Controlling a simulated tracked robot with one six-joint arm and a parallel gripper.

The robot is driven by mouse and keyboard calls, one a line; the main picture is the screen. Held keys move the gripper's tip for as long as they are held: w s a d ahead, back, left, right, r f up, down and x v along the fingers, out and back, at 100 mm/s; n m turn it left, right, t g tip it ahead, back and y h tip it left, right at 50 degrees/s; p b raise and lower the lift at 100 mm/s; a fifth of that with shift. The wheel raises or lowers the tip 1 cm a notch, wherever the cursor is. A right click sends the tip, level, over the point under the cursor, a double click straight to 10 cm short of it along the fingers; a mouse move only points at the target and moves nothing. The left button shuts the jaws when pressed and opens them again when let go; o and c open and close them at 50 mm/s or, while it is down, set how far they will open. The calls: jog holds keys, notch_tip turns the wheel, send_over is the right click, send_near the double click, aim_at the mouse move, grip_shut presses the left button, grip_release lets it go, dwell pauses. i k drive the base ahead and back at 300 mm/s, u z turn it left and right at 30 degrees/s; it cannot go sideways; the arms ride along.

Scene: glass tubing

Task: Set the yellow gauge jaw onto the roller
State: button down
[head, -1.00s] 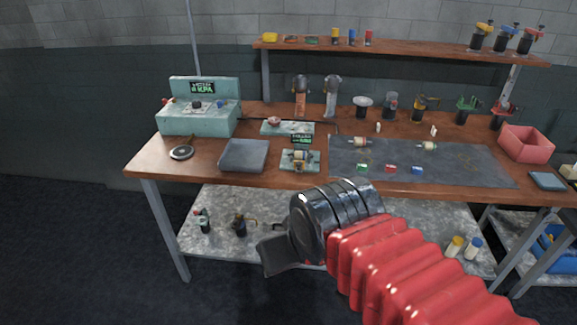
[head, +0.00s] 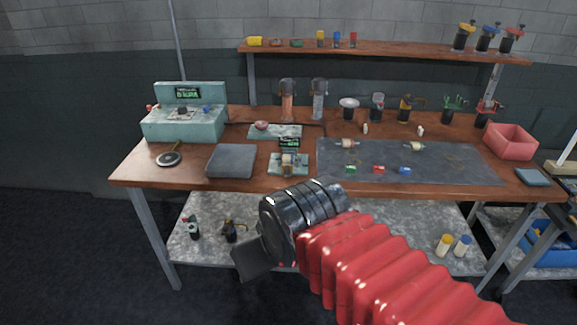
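My gripper (head: 252,262) hangs in front of the bench at lower centre, seen from behind, below a black wrist and a red ribbed sleeve. Its fingers are mostly hidden, so its opening and any load cannot be made out. A small teal-based device with a pale cylinder (head: 288,160), which may be the roller, stands near the bench's front edge, beyond my gripper. Small green (head: 351,170), red (head: 378,170) and blue (head: 405,171) pieces lie on the dark mat. I cannot tell which thing is the yellow gauge jaw; a yellow piece (head: 254,41) sits on the upper shelf.
The wooden bench (head: 140,167) carries a teal gauge box (head: 185,122), a grey slab (head: 230,160), the dark mat (head: 460,165) and a pink bin (head: 510,141). The back shelf (head: 400,52) holds coloured cylinders. A lower metal shelf (head: 375,235) holds bottles. Dark floor is free at left.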

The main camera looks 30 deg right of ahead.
aim_at(287, 168)
jog(key=i, duration=0.95)
